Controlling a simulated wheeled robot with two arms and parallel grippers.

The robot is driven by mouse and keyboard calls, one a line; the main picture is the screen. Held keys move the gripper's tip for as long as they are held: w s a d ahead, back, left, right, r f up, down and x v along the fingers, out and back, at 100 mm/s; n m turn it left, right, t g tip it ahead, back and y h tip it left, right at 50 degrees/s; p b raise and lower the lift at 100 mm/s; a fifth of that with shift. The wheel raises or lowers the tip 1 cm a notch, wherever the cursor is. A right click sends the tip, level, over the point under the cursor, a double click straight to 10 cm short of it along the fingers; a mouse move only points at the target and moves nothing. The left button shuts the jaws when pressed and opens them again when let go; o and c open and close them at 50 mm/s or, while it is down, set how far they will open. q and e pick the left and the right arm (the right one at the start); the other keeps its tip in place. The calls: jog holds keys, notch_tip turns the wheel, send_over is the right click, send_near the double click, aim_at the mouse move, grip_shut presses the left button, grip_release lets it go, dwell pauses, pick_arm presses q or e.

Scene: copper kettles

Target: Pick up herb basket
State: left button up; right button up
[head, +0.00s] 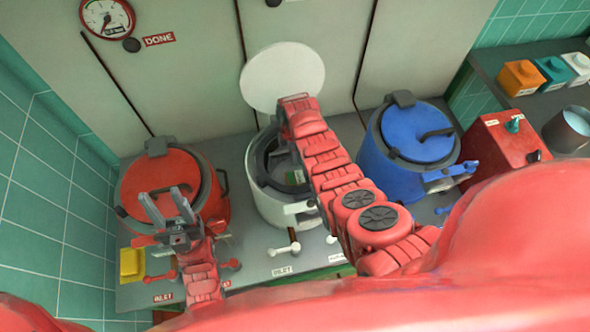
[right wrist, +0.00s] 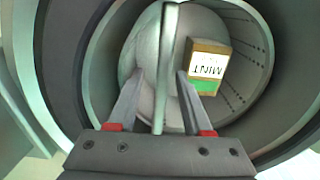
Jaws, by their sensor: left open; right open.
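The herb basket is the pale perforated basket (right wrist: 252,50) inside the open white kettle (head: 275,211). A box marked MINT (right wrist: 208,62) with a green lower part lies in it. The basket's upright-looking handle bar (right wrist: 169,45) crosses the right wrist view. My right gripper (right wrist: 160,73) is open, with its fingers on either side of the bar and not closed on it. My left gripper (head: 162,192) is open and empty in front of the red kettle (head: 208,205).
The white lid (head: 283,77) stands open behind the white kettle. A blue kettle (head: 408,150) is close on the right, beside a red box (head: 500,142). A yellow block (head: 132,263) sits at the left. Small valve levers line the counter's front.

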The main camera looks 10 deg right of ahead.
jog(key=shift+f, duration=0.3)
jog(key=shift+c, duration=0.2)
grip_shut()
dwell(1.2)
